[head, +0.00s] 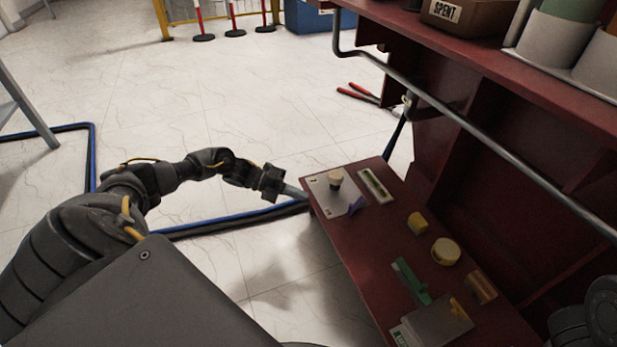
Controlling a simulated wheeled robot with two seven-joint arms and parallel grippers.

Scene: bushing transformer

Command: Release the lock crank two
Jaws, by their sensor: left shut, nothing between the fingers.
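My left gripper (296,192) is shut and empty at the left edge of the dark red panel (355,240). I cannot tell whether the tip touches the panel edge. A green handle (408,278) lies nearer, beside a grey plate (437,328). I cannot tell from markings which part is lock crank two. My right gripper is not in view.
The panel also bears a gauge strip (376,186), a yellow block (417,222), a round yellow knob (445,251) and a copper-coloured cylinder (481,287). A metal rail (455,117) runs above the panel's right side. A blue hose (232,218) lies on the floor behind my left arm.

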